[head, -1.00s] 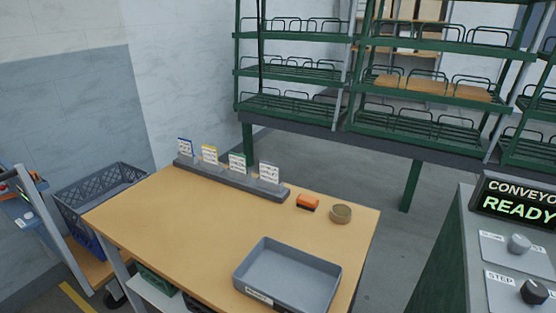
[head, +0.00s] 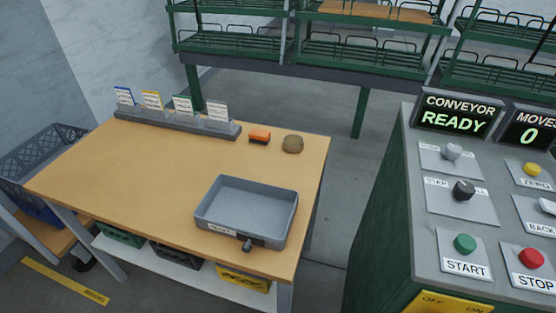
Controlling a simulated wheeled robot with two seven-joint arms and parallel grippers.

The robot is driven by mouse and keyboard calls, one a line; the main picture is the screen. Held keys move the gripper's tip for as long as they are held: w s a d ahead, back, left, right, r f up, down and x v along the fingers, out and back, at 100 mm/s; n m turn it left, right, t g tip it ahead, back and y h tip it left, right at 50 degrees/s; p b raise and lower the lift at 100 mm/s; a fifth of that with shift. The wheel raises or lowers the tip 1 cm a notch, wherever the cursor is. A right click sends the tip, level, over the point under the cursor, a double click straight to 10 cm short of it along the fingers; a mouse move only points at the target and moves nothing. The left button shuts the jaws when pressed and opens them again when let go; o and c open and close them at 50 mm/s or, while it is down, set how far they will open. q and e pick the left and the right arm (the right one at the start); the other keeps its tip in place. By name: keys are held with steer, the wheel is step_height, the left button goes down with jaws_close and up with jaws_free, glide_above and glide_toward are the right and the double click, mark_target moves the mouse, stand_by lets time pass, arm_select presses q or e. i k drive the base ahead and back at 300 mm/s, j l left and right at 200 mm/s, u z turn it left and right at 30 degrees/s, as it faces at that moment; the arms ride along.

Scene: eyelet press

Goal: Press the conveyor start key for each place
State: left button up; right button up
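The conveyor control panel (head: 415,235) stands at the right of the head view. Its display (head: 455,115) reads "CONVEYOR READY". The green START key (head: 464,243) sits at the panel's front left, above a START label. The red STOP key (head: 531,258) is to its right. A second display (head: 530,130) reads "MOVES 0", cut off by the picture's edge. A black-knobbed switch (head: 463,190) marked STEP and a grey-knobbed switch (head: 452,152) lie behind the START key. Neither of my grippers is in view.
A wooden table (head: 130,185) holds a grey tray (head: 205,212), a card rack (head: 170,125) with several cards, an orange-and-black item (head: 260,136) and a round tan item (head: 292,144). Green racks (head: 380,55) stand behind. Open floor (head: 345,170) lies between table and panel.

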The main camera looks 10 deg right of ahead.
mark_target(464, 242)
steer(key=l+z, duration=0.15)
steer(key=z, duration=0.35)
steer(key=l+z, duration=0.2)
steer(key=z, duration=0.25)
steer(key=l+z, duration=0.15)
steer(key=z, duration=0.35)
